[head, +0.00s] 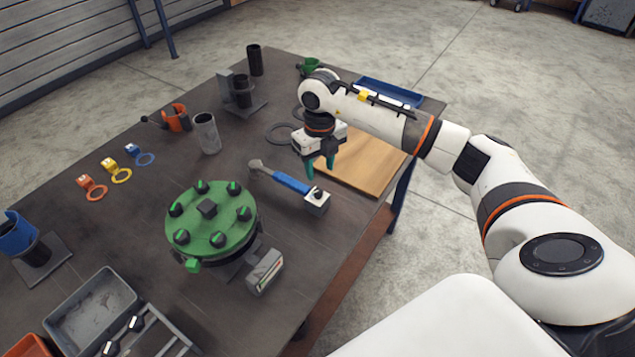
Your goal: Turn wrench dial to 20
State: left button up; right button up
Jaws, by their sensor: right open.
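The wrench (291,182) lies on the table with a blue handle, a grey head at its left end and a light grey block with a dark dial (317,194) at its right end. The dial's number is too small to read. My right gripper (320,172) hangs over the table just above and behind the dial end, fingers pointing down. Its teal fingers are apart with nothing between them, and it does not appear to touch the wrench. My left gripper is not in view.
A green flange (212,215) with several bolts stands left of the wrench, beside a grey device (265,272). A wooden board (362,165) lies behind the right gripper. A grey cylinder (207,133), coloured tagged rings and a grey bin (92,312) stand farther left.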

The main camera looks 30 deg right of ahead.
aim_at(318, 191)
notch_tip(318, 191, down, 4)
jog(key=shift+w+r+p, duration=0.1)
jog(key=shift+w+p, duration=0.05)
jog(key=shift+p, duration=0.3)
notch_tip(318, 191, down, 4)
jog(key=shift+w+r+p, duration=0.1)
jog(key=shift+r+p, duration=0.1)
jog(key=shift+p, duration=0.25)
jog(key=shift+f, duration=0.45)
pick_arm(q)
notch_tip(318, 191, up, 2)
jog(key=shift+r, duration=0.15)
pick_arm(e)
grip_shut()
